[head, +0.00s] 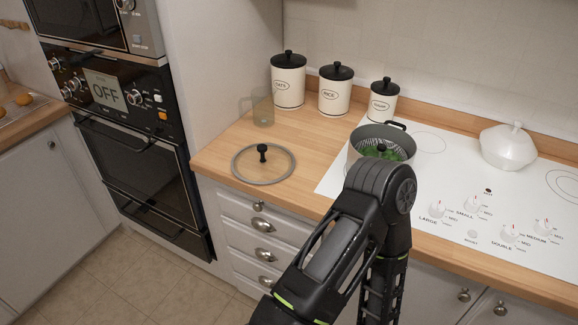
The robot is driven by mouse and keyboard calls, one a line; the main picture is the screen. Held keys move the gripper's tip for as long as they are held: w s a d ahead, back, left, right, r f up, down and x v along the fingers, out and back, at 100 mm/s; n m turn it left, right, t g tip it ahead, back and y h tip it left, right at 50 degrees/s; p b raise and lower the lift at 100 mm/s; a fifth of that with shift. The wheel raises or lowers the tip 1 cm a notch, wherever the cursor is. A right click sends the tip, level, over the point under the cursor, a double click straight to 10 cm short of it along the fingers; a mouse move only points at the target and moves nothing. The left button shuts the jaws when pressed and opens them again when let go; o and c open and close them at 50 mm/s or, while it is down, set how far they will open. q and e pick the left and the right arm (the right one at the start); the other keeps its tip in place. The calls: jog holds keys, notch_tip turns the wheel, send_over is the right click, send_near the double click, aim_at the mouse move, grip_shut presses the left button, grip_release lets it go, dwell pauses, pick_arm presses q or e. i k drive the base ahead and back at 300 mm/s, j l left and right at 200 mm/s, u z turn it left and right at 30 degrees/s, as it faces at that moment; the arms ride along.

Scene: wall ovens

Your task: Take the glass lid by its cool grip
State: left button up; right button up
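The glass lid (264,164) lies flat on the wooden counter near its front edge, left of the white hob. It is round and clear with a grey rim. Its black knob grip (262,152) stands upright at the centre, and nothing touches it. A black arm of mine rises from the bottom middle and bends in front of the hob's front edge, right of the lid.
A grey pot (408,148) with green contents stands on the white hob (440,175), partly hidden by my arm. A clear glass (263,110) and several canisters (289,82) stand behind the lid. A white lidded dish (508,148) is at right. Counter around the lid is clear.

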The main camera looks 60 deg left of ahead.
aim_at(260, 164)
jog(key=u, duration=1.95)
jog(key=i+j, duration=0.2)
jog(key=i, duration=0.15)
jog(key=i+j, duration=0.15)
jog(key=i, duration=0.2)
jog(key=z, duration=1.6)
jog(key=k+j, duration=0.15)
jog(key=k, duration=0.25)
jog(key=k+j, duration=0.15)
jog(key=k, duration=0.2)
jog(key=i, duration=0.15)
